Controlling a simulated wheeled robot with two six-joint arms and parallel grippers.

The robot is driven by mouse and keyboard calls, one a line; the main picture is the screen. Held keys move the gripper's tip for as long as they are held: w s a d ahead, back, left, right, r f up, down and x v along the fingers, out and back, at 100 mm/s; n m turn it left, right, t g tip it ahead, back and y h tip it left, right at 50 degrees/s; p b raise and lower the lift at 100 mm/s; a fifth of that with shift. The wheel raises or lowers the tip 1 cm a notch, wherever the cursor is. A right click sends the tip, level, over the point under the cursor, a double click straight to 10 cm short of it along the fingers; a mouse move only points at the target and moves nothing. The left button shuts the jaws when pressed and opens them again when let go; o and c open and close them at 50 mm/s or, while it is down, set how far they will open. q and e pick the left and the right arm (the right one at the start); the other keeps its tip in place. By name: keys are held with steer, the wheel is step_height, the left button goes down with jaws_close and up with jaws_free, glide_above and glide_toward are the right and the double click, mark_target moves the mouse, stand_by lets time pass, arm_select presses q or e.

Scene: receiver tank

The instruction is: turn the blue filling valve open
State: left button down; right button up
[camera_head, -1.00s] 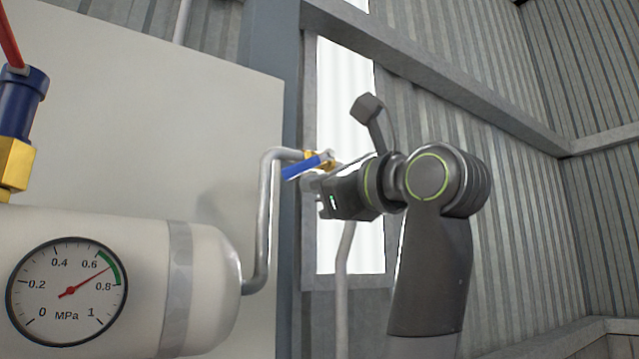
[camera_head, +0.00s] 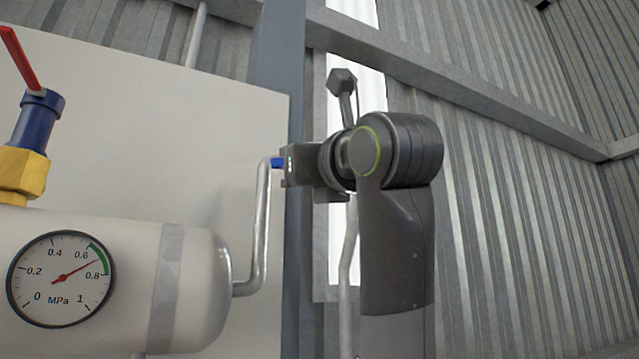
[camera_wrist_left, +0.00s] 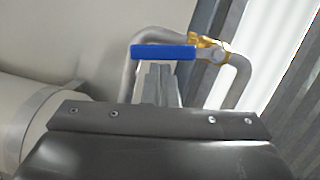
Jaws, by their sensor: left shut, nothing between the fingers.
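The blue valve handle (camera_wrist_left: 163,52) shows as a blue lever lying nearly level in the left wrist view. Its right end joins a brass valve body (camera_wrist_left: 210,47) on a grey bent pipe. In the head view only a short end of the blue handle (camera_head: 277,162) shows, left of my left gripper (camera_head: 287,168), which hides the rest of the valve. In the left wrist view my left gripper (camera_wrist_left: 159,74) is shut and empty, its fingertips just below the middle of the handle. Whether they touch it I cannot tell. My right gripper is not in view.
A cream tank (camera_head: 195,285) with a pressure gauge (camera_head: 60,279) stands at the left. Above it is a blue and brass fitting with a red lever (camera_head: 20,58). The grey pipe (camera_head: 262,230) rises from the tank's end beside a steel post (camera_head: 282,80).

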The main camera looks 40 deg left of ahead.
arm_select(q)
steer(key=shift+s+a+r+m, duration=0.25)
steer(key=shift+s+r+m, duration=0.2)
steer(key=shift+r+m, duration=0.3)
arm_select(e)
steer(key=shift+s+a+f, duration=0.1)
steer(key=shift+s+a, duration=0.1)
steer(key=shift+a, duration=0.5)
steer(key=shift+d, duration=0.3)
